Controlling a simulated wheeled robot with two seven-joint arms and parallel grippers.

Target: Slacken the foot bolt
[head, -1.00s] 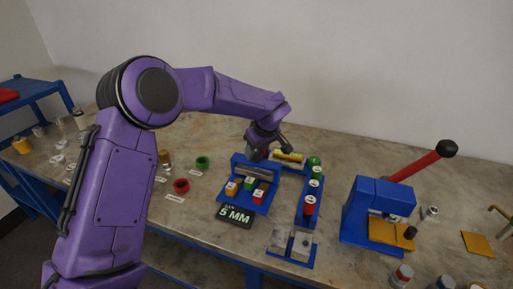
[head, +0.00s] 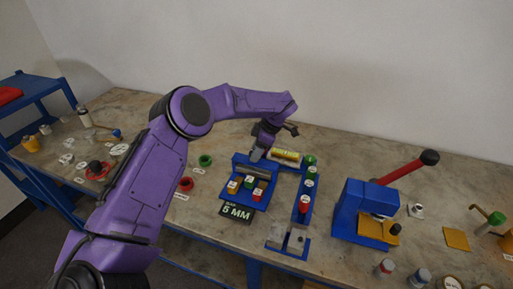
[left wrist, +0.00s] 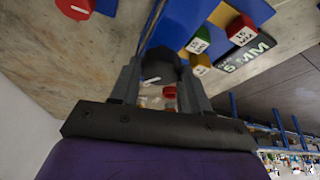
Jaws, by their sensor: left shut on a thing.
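My left gripper (head: 257,147) is at the back edge of a blue rack (head: 238,202) on the bench. In the left wrist view its two fingers (left wrist: 158,72) are shut on a dark grey round piece (left wrist: 157,66), beside a blue surface. I cannot tell whether this piece is the foot bolt, and the fingers and wrist hide much of it. The rack also carries a grey bar (head: 258,173) and small yellow, green and red blocks, with a "5 MM" sign (head: 237,213) in front. My right gripper is not in view.
Right of the rack, a blue strip holds red (head: 304,204) and green-topped (head: 309,160) cylinders. A yellow cylinder (head: 286,155) lies behind. Further right stands a blue press (head: 358,207) with a red lever (head: 402,171). Bare bench lies behind the press.

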